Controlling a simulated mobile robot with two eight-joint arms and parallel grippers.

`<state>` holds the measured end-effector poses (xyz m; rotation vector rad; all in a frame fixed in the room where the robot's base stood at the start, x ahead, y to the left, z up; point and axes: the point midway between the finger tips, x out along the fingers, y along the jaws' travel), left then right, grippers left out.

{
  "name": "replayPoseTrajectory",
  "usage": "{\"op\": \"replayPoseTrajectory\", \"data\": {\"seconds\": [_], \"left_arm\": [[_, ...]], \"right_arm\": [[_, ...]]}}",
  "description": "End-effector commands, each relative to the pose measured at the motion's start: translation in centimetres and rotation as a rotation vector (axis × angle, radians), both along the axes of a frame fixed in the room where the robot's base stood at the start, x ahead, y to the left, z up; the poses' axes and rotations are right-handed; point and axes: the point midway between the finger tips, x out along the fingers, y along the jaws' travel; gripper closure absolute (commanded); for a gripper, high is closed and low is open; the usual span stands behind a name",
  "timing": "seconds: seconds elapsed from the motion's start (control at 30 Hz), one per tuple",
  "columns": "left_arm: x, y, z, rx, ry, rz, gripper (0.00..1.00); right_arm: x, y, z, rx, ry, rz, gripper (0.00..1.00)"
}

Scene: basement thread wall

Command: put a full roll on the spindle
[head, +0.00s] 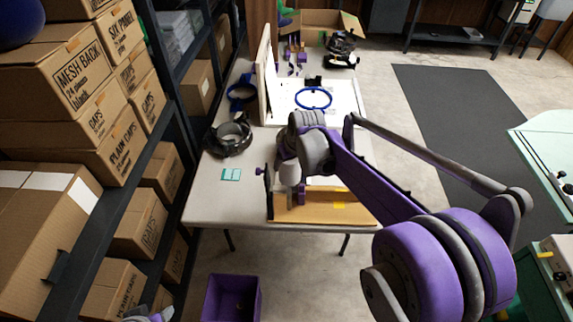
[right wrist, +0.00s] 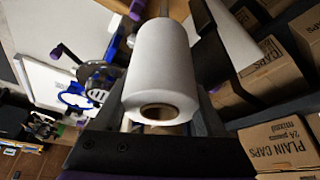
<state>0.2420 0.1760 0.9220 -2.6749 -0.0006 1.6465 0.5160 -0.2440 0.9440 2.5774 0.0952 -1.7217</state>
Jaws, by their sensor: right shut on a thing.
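A white roll (right wrist: 160,60) with a brown cardboard core fills the middle of the right wrist view. My right gripper (right wrist: 166,72) is shut on it, with dark fingers along both sides. In the head view the arm reaches over the table, and the pale roll (head: 290,173) shows below the wrist, above a tan board (head: 318,208) with a yellow tag. A thin rod (right wrist: 164,8) shows beyond the roll's far end; I cannot tell whether the roll is around it. Only a small grey and purple piece of my left arm shows at the bottom edge.
The grey table (head: 205,205) also carries a teal card (head: 230,174), a black ring-shaped device (head: 229,137) and a blue hoop (head: 313,98). A purple bin (head: 231,298) stands on the floor. Shelves of cardboard boxes (head: 65,75) line the left side.

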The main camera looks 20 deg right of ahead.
Motion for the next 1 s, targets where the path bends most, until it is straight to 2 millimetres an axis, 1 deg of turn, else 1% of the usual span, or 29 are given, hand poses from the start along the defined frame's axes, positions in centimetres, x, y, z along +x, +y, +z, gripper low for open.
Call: {"op": "replayPoseTrajectory", "data": {"seconds": [0.17, 0.37, 1.0], "left_arm": [[-0.2, 0.0, -0.5, 0.000, 0.003, 0.000, 0.50], [-0.5, 0.0, -1.7, 0.000, 0.009, 0.000, 0.50], [-1.4, 0.0, -6.3, 0.000, 0.027, 0.000, 0.50]], "right_arm": [[0.0, 0.0, -0.7, 0.000, 0.001, 0.000, 0.89], [0.0, 0.0, -2.2, 0.001, 0.001, 0.000, 0.89], [0.0, 0.0, -8.6, 0.001, 0.001, 0.000, 0.89]]}}
